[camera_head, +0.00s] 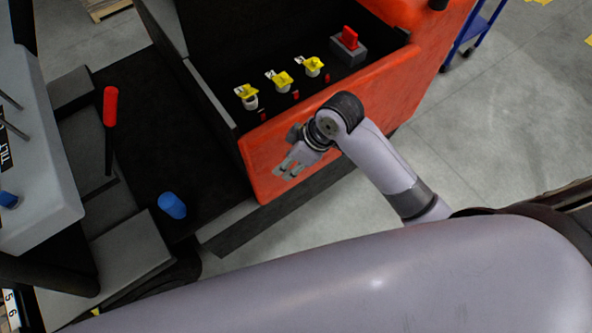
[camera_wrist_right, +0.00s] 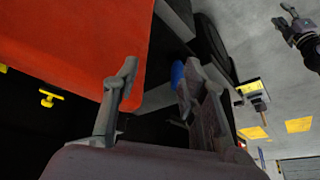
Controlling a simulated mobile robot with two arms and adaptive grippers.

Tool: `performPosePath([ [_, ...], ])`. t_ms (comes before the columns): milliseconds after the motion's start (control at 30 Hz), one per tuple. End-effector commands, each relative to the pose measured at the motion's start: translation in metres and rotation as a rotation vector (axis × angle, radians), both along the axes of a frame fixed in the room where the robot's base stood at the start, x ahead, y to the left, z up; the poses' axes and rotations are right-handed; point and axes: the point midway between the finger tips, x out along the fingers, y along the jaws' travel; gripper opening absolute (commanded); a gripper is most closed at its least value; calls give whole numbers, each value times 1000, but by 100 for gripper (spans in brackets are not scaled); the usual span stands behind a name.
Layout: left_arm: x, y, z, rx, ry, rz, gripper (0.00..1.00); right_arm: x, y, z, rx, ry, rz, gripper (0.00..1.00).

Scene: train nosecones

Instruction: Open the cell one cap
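Three cells with yellow caps stand in a row in the dark bay of the orange-red machine: a left cap (camera_head: 247,91), a middle cap (camera_head: 283,78) and a right cap (camera_head: 313,65). I cannot read which is cell one. All three caps look seated on their white necks. A yellow cap also shows in the wrist view (camera_wrist_right: 50,98). My right gripper (camera_head: 284,170) is outside the bay, by the orange wall, apart from the caps. Its fingers (camera_wrist_right: 158,85) are spread and empty. A grey gripper in the wrist view, apparently my left one (camera_wrist_right: 284,16), has parted fingers over the floor.
The orange wall (camera_head: 330,115) stands between my right gripper and the cells. A red switch on a grey block (camera_head: 348,43) sits at the bay's far end. A blue cylinder (camera_head: 172,205) and a red handle (camera_head: 110,106) are at left. Open floor (camera_head: 510,110) lies right.

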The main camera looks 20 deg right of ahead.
Motion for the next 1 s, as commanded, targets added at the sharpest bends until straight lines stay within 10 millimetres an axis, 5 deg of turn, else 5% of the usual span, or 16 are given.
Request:
performPosePath([
  [667, 0, 0, -2, 0, 0, 0, 40, -13, -8, -17, 0, 15, -112, 39],
  [833, 0, 0, -6, 0, 0, 0, 40, -5, -21, -79, -4, 57, -236, 39],
  [1000, 0, 0, -12, 0, 0, 0, 40, -18, -54, -196, -45, 110, -440, 39],
])
